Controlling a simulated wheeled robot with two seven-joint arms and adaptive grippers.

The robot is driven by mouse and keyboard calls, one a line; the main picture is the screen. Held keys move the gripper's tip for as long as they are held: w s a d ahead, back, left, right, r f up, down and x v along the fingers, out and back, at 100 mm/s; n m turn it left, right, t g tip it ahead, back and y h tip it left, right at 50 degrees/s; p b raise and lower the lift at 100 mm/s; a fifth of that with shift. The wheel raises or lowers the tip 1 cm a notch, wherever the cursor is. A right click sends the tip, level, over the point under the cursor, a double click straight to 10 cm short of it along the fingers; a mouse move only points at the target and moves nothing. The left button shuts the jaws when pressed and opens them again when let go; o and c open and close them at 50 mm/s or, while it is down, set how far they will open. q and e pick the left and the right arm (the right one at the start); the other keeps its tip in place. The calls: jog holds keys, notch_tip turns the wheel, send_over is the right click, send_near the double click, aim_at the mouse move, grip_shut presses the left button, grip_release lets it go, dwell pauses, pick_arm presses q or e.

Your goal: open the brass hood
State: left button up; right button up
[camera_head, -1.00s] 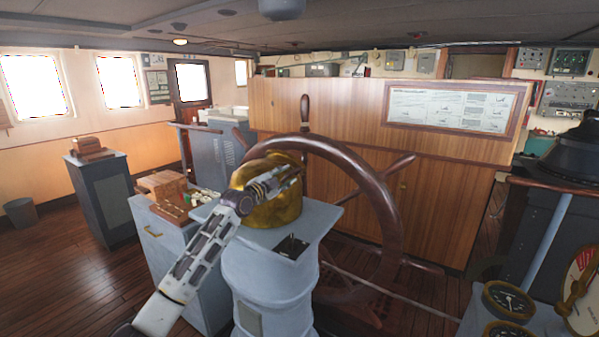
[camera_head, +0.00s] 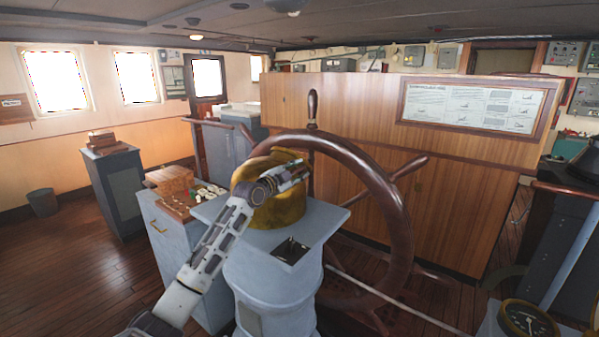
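The brass hood (camera_head: 281,210) is a rounded, gold-coloured cover on top of the grey-blue pedestal (camera_head: 268,285), in the middle of the view. It looks closed. My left arm comes in from the lower left, and my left gripper (camera_head: 297,173) is in front of the hood's upper right part, overlapping it in the picture. I cannot tell whether it touches the hood. The fingertips are small and unclear, so their opening cannot be read. My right gripper is out of view.
A large wooden steering wheel (camera_head: 402,215) stands right behind and beside the hood. A grey cabinet (camera_head: 172,247) with a wooden box (camera_head: 170,181) and small pieces is at left. A gauge (camera_head: 528,321) is at the lower right.

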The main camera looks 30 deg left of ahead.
pick_arm(q)
jog(key=shift+c, duration=0.3)
grip_shut()
jog(key=shift+r, duration=0.1)
